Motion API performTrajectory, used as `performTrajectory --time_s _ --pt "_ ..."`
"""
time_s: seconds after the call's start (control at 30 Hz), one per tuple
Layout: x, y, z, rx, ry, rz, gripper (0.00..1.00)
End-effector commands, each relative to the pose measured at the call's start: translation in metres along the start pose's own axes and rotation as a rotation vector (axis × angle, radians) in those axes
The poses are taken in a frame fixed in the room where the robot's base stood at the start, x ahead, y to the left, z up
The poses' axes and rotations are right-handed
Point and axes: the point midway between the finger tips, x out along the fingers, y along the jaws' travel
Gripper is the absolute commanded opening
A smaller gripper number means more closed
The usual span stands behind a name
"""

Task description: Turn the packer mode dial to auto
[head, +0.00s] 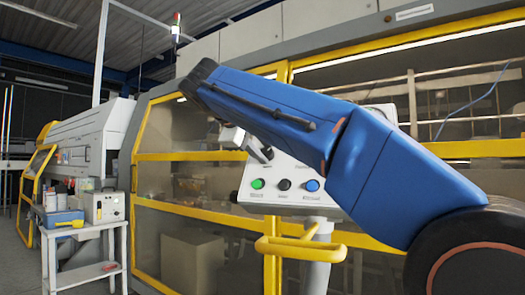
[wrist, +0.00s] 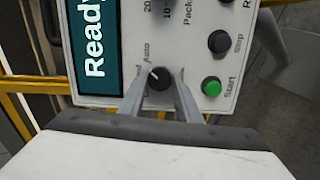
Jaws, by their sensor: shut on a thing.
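The packer mode dial (wrist: 158,78) is a small black knob with a white pointer mark on the panel in the wrist view. The mark points to the picture's upper left, near the "Auto" label; a second label beside it is partly hidden by a finger. I cannot tell exactly which setting it points to. My gripper (wrist: 161,73) has one finger on each side of the dial and is shut on it. In the head view my gripper (head: 259,150) is at the control panel (head: 335,208), and the dial is hidden there.
A green Start button (wrist: 211,86) and a black Stop button (wrist: 218,42) sit right of the dial. A screen reading "Ready" (wrist: 94,45) is left of it. Yellow-framed machine doors (head: 190,212) stand behind the panel. A small white table (head: 84,232) stands at left.

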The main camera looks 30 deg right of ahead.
Motion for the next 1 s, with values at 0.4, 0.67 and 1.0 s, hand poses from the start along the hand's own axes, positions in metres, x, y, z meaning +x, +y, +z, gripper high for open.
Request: performTrajectory --time_s 0.4,0.67,1.0 --pt "0.0002 0.0005 -0.0001 0.18 -0.009 -0.024 0.08" --pt "0.0003 0.0005 0.0 0.203 -0.011 -0.028 0.08" --pt "0.0003 0.0004 -0.0001 0.203 -0.011 -0.028 0.42"
